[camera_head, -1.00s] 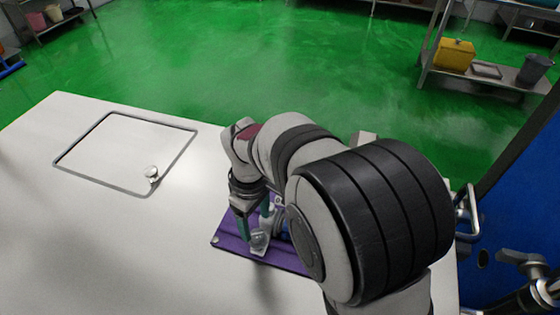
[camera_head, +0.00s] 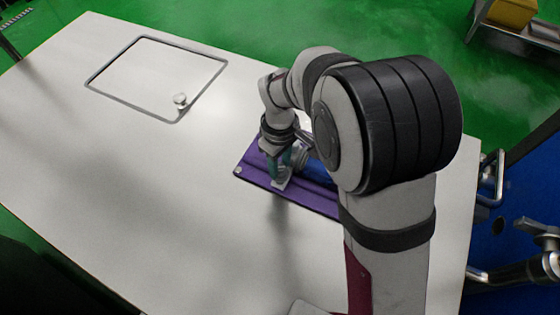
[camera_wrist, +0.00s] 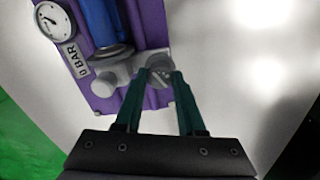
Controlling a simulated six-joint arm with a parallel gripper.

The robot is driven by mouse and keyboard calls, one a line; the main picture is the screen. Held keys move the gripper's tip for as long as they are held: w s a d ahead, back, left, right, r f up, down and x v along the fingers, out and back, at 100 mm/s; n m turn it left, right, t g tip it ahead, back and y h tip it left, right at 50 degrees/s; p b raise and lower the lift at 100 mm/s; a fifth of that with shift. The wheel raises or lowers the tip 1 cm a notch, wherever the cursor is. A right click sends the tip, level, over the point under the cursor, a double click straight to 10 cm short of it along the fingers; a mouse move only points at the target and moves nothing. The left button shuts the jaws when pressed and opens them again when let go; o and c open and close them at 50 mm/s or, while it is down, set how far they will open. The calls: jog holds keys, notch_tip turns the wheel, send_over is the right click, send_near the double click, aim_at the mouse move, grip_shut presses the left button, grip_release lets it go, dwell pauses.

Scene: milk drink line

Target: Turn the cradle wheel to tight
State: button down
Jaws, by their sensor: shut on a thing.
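The purple cradle plate (camera_head: 252,168) lies on the white table, partly hidden by my arm in the head view. The wrist view shows the plate (camera_wrist: 152,25) with a blue cylinder (camera_wrist: 100,22) and grey fittings on it. The cradle wheel (camera_wrist: 161,76) is a small grey round knob at the plate's edge. My gripper (camera_wrist: 159,80) has its two green fingers closed on either side of the wheel. In the head view my gripper (camera_head: 278,170) is at the near edge of the plate. The wheel's tightness cannot be read from the frames.
The table's left and front are clear. Metal handles stand at the right.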

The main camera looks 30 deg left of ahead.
dwell(0.3)
jog(key=m, duration=0.5)
jog(key=shift+m, duration=0.4)
jog(key=m, duration=1.2)
jog(key=shift+m, duration=0.4)
jog(key=m, duration=0.5)
jog(key=shift+m, duration=0.3)
jog(key=c, duration=0.5)
grip_release()
